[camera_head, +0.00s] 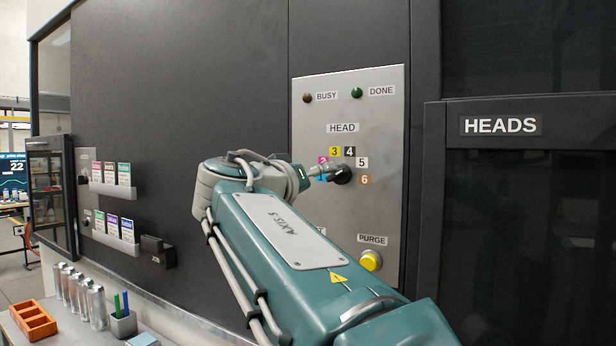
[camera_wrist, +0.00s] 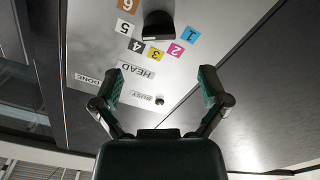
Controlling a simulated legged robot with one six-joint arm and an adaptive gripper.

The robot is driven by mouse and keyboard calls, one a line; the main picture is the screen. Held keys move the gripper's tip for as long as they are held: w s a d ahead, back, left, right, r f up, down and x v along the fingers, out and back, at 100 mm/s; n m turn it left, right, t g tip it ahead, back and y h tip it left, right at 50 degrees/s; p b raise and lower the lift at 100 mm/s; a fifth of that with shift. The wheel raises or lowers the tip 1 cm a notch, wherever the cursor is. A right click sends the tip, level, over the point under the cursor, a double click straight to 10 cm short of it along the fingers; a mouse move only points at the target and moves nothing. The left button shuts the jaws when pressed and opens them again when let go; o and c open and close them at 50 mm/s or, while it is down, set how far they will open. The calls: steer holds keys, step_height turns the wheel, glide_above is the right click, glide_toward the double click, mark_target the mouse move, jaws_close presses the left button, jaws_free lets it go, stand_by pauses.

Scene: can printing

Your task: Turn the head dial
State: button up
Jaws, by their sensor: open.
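The HEAD dial is a black knob (camera_head: 343,175) on a grey metal panel (camera_head: 310,218), ringed by coloured number labels, of which 3, 4, 5 and 6 read clearly. My gripper (camera_head: 322,170) is at the dial's left in the head view, hiding part of the labels 1 and 2. In the wrist view, which is upside down, my gripper (camera_wrist: 162,76) is open, with its two fingers spread apart and nothing between them. The dial (camera_wrist: 157,26) lies beyond the fingertips, near the top edge. I cannot tell which number it points to.
Above the dial are a dark BUSY lamp (camera_head: 307,98) and a green DONE lamp (camera_head: 356,92). A yellow PURGE button (camera_head: 371,260) sits below. A HEADS cabinet (camera_head: 502,125) stands out at the right. Card racks (camera_head: 115,190) and a bench with cans (camera_head: 97,307) are at the left.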

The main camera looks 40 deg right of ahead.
mark_target(334, 176)
steer(key=x, duration=0.8)
steer(key=shift+d, duration=0.15)
steer(key=c, duration=1.2)
